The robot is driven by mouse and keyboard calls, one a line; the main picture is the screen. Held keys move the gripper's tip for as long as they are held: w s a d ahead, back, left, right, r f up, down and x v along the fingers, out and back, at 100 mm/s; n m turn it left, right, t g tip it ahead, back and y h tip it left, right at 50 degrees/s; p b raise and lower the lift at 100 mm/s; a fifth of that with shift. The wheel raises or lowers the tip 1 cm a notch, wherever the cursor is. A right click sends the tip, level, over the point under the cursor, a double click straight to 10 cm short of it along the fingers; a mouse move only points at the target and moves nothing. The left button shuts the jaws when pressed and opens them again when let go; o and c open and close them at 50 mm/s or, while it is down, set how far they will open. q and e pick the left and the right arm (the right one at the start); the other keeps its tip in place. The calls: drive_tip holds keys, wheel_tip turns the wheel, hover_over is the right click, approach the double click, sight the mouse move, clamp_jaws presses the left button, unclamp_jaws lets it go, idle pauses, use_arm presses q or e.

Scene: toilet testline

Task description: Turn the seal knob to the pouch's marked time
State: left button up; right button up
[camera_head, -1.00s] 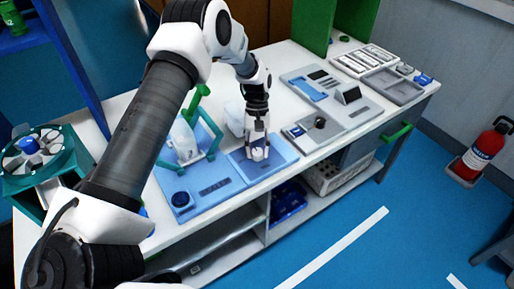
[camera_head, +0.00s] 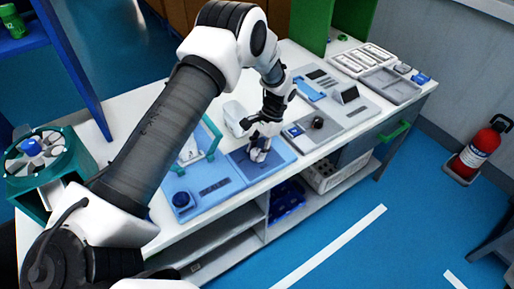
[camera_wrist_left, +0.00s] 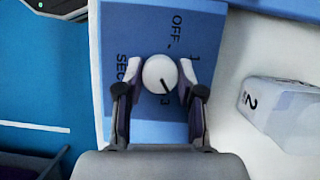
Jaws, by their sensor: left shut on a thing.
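The seal knob (camera_wrist_left: 157,73) is a round white knob with a black pointer line, on a blue panel (camera_wrist_left: 150,25) in the left wrist view. The panel shows OFF, 1, 3 and SEC; the pointer line is directed toward the partly covered 3. My left gripper (camera_head: 258,154) is over the blue station in the head view. In the wrist view its fingers (camera_wrist_left: 159,78) are shut on the knob from both sides. A white block-like item marked 2 (camera_wrist_left: 285,108), perhaps the pouch, lies right of the panel. My right gripper is out of view.
A dark round knob (camera_head: 181,200) sits on the blue station's left part, near a green frame (camera_head: 213,143) partly behind my arm. A grey device (camera_head: 345,103) and a grey tray (camera_head: 391,86) stand to the right. A teal fan-like holder (camera_head: 38,165) is at left.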

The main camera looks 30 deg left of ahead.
use_arm(q)
drive_tip(key=m+y, duration=0.1)
drive_tip(key=m, duration=0.2)
drive_tip(key=shift+s+d+p, duration=0.1)
drive_tip(key=shift+p, duration=0.25)
drive_tip(key=shift+f+m+t, duration=0.1)
drive_tip(key=shift+m+t, duration=0.3)
drive_tip(key=o, duration=1.1)
drive_tip(key=shift+o, duration=0.2)
drive_tip(key=v, duration=1.2)
drive_tip(key=shift+w+d, duration=0.2)
